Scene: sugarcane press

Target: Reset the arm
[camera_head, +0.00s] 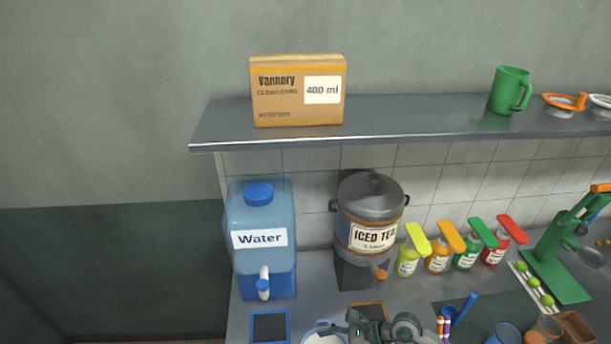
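A grey and black robot arm part (400,328), which looks like my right gripper, shows at the bottom edge of the head view, below the iced tea dispenser. It lies over the counter, close to a white pot or bowl with a blue rim (322,338). Its fingers are small and partly cut off, so I cannot tell whether they are open or shut, or whether they hold anything. My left gripper is not in view.
A blue water dispenser (260,262) and an iced tea dispenser (368,205) stand on the counter. Several coloured bottles (438,254) and a green press (560,260) stand to the right. The shelf (420,125) above holds a cardboard box (297,92) and a green mug (508,90).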

